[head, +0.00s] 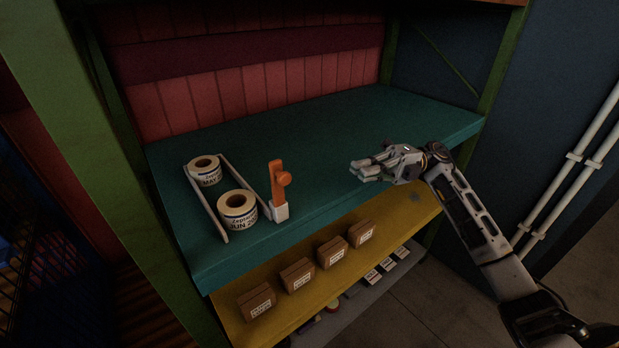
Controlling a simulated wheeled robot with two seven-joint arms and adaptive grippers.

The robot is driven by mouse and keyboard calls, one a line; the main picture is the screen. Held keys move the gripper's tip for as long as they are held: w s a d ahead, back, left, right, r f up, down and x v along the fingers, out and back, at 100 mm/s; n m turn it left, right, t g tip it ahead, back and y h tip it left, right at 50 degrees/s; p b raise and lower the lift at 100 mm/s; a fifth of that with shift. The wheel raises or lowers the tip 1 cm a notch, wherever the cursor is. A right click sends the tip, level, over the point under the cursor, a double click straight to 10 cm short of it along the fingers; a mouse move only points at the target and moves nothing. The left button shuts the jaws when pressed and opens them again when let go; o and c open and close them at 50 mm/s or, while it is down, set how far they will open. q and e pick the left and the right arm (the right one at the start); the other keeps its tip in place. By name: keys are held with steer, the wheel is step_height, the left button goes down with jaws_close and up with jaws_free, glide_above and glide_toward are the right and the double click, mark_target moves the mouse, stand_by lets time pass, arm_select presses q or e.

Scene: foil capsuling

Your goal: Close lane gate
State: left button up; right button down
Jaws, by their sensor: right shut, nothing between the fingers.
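The lane (205,207) is a pair of pale rails on the left part of the teal shelf. Two label rolls (237,211) (204,170) sit between the rails, one near the front and one further back. The orange gate (278,184) stands upright at the front right of the lane, on a white base block (280,211), with a round knob on its side. My right gripper (355,172) is shut and empty, above the shelf to the right of the gate and well apart from it. My left gripper is not in view.
The teal shelf (330,125) is clear behind and right of the gate. A yellow shelf (400,222) below holds several brown boxes (297,274). Green posts (75,120) frame the rack. White pipes (560,180) run along the wall at right.

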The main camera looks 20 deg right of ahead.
mark_target(282, 194)
steer(key=shift+a, duration=0.15)
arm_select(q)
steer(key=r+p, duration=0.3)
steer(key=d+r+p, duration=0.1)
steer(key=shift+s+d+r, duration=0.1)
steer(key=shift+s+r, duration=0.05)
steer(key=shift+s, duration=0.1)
arm_select(e)
steer(key=x, duration=1.3)
steer(key=shift+a, duration=0.35)
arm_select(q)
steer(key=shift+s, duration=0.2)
arm_select(e)
steer(key=shift+r, duration=0.15)
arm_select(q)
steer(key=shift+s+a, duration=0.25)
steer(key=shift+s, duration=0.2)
arm_select(e)
steer(key=shift+s+a+r, duration=0.1)
steer(key=shift+s+a, duration=0.1)
steer(key=shift+a, duration=0.05)
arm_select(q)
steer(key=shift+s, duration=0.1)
arm_select(e)
steer(key=shift+w+h, duration=0.15)
steer(key=shift+h, duration=0.15)
